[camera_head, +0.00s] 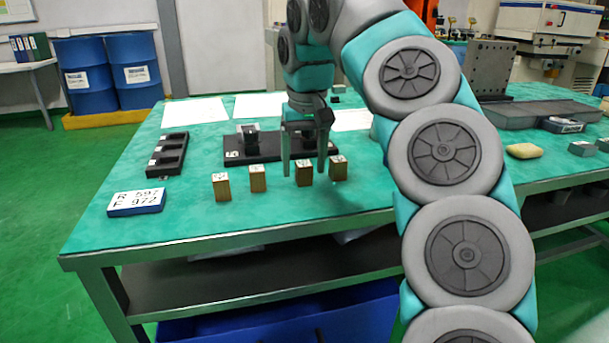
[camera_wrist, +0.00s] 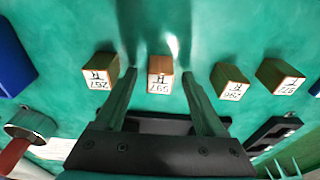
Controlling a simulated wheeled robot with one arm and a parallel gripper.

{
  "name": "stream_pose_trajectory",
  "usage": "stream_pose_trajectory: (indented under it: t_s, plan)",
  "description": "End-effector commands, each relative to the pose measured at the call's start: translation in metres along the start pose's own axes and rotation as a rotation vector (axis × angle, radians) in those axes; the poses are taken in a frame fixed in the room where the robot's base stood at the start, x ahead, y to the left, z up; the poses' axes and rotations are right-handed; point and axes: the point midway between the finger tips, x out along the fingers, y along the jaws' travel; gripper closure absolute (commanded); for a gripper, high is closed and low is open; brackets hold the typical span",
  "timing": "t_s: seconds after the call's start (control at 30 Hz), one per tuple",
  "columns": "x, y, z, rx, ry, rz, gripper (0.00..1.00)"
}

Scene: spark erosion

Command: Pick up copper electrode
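Several small copper-brown blocks with white labelled tops stand in a row on the green table. From the left in the head view they are a first block (camera_head: 221,187), a second (camera_head: 257,179), a third (camera_head: 304,173) and a fourth (camera_head: 338,168). In the wrist view, the block with a label that seems to read 597 (camera_wrist: 160,76) lies between my fingers and looks slightly redder than the others. My gripper (camera_head: 304,165) is open, pointing down over the third block, with a finger on each side. I cannot tell whether the fingers touch it.
A blue-edged sign (camera_head: 136,202) reads R 597, F 972. A black slotted tray (camera_head: 168,155) lies at left. A black fixture plate (camera_head: 235,155) stands behind the blocks. Neighbouring blocks stand close on both sides. The table's front edge is clear.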

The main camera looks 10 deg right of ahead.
Motion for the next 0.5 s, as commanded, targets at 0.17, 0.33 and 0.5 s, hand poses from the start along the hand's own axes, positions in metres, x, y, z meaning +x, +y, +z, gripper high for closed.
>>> stream_pose_trajectory:
  t_s: [0.17,0.33,0.5]
  plan:
    - [-0.0001,0.0001,0.0,0.0,0.0,0.0,0.49]
    - [-0.0002,0.0,-0.0001,0.0,0.001,0.0,0.68]
    - [-0.0001,0.0001,-0.0001,0.0,0.001,0.0,0.87]
